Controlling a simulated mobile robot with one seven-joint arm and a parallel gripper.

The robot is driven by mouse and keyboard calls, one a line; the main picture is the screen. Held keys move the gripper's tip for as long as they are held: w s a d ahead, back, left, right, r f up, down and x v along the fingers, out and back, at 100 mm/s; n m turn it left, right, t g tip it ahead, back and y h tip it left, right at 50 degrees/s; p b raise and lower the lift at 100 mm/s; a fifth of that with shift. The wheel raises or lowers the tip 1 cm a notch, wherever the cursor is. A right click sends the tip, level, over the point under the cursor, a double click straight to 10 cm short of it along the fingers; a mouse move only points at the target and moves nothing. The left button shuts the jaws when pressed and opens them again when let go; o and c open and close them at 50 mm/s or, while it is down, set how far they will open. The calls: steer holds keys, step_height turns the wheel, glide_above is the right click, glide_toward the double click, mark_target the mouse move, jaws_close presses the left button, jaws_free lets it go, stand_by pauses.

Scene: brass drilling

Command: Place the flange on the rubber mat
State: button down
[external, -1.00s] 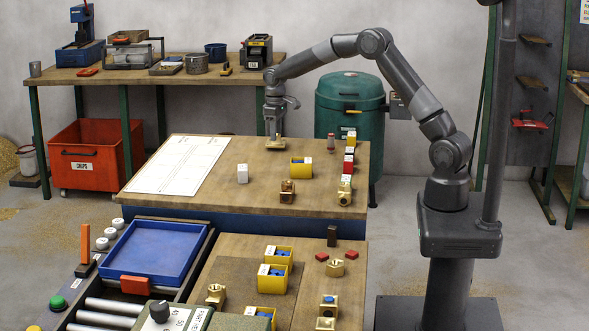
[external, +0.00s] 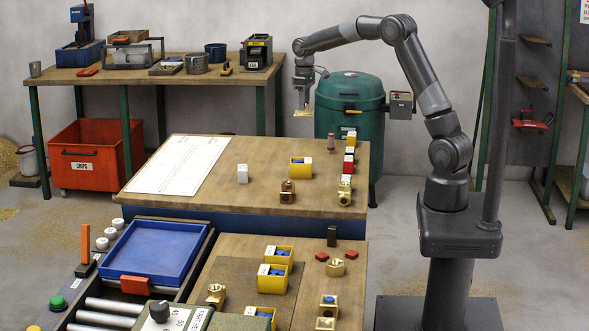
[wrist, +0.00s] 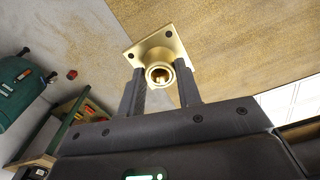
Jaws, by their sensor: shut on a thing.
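My gripper (external: 303,105) is shut on the brass flange (external: 303,113) and holds it in the air above the far edge of the rear workbench. In the wrist view the flange (wrist: 158,62) has a square plate with corner holes and a round hub, and the hub sits between my two fingers (wrist: 160,88). A dark brown flat rectangle, which looks like the rubber mat (external: 232,273), lies on the front bench, far from my gripper. Brass parts and yellow bins stand on and around it.
A green drum (external: 340,110) stands behind. A blue tray (external: 153,252) is at front left.

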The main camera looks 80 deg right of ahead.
steer(key=r, duration=0.5)
steer(key=shift+w+a+r, duration=0.1)
steer(key=shift+w+a, duration=0.05)
steer(key=shift+a, duration=0.05)
steer(key=w+a+n, duration=0.4)
steer(key=w+a, duration=0.3)
steer(key=a, duration=0.5)
steer(key=n, duration=1.4)
glide_above(244, 266)
step_height(244, 266, down, 20)
steer(key=shift+d+r, duration=0.1)
steer(key=shift+r, duration=0.1)
steer(key=shift+f, duration=2)
